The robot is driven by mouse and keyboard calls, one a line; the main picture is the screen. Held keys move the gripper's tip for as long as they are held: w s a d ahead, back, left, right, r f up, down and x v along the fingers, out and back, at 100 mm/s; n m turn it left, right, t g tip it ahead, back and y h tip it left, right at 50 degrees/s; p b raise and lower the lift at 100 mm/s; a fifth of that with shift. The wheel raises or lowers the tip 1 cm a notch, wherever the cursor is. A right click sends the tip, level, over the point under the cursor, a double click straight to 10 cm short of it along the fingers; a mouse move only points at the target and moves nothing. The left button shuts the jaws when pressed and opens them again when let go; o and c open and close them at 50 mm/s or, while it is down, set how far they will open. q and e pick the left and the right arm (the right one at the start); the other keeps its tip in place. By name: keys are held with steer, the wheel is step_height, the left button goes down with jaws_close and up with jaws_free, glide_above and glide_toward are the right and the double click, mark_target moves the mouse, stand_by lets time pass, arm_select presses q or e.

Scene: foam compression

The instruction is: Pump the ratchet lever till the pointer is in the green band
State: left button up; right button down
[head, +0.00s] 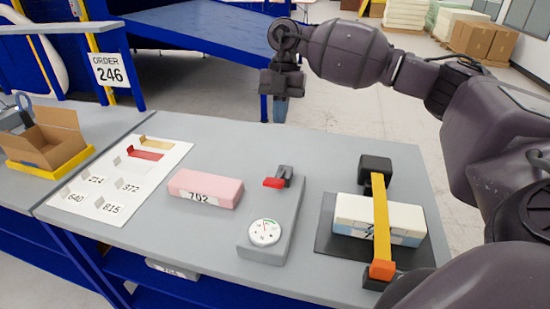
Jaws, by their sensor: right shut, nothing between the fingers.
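A grey gauge unit (283,215) stands on the table's middle. A short lever with a red end (273,183) and a dark mount (285,174) sits at its far end. The round white dial (264,232) is at its near end; a small green band shows near the dial's top. The pointer is too small to read. My right gripper (281,108) is shut and empty, pointing down beyond the table's far edge, above and apart from the lever. My left gripper is not in view.
A yellow bar (380,215) with an orange end crosses a cream-and-blue block (352,212) on a black plate (330,247). A cardboard box (55,140) stands far left.

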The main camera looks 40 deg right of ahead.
mark_target(273, 180)
steer(key=p+x, duration=0.1)
steer(key=x, duration=1.1)
steer(key=shift+a+f+p, duration=0.1)
steer(key=shift+f+p, duration=0.1)
steer(key=shift+p, duration=0.1)
steer(key=shift+s+a+f, duration=0.1)
steer(key=shift+a+f, duration=0.05)
steer(key=shift+f, duration=0.4)
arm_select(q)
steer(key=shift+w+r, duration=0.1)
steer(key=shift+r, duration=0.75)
arm_select(e)
steer(key=shift+f, duration=0.15)
